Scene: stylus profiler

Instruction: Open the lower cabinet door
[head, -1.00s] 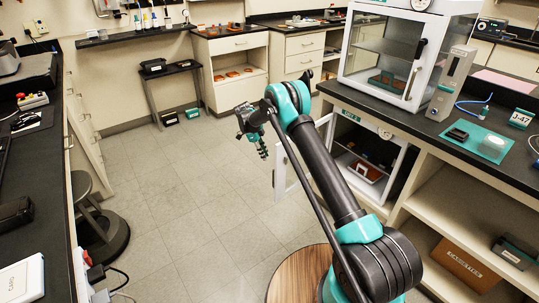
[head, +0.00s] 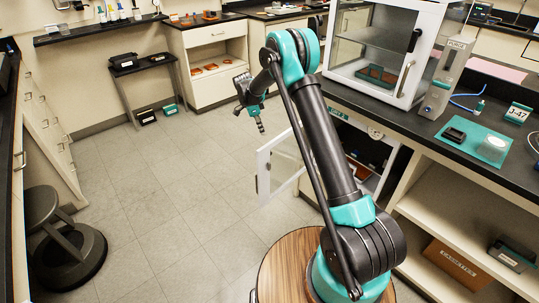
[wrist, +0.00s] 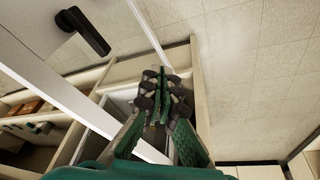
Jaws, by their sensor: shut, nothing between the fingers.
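The lower cabinet (head: 388,178) sits under the right-hand counter, its opening partly hidden by my arm. Its white-framed, clear-paned door (head: 263,177) stands swung out into the room, left of my arm; my arm hides its hinge side. My gripper (head: 261,128) is shut and empty, pointing down, just above and left of the door's top edge in the head view. In the wrist view my gripper (wrist: 163,75) shows shut fingers, with a white frame bar crossing at left and a black handle (wrist: 84,30) beyond it. I cannot tell whether the fingers touch the door.
A glass-fronted chamber (head: 385,50) stands on the counter (head: 440,140) above. Open shelves (head: 450,215) lie to the right of the cabinet. A dark stool (head: 60,245) stands at the left. The floor (head: 165,190) between is clear.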

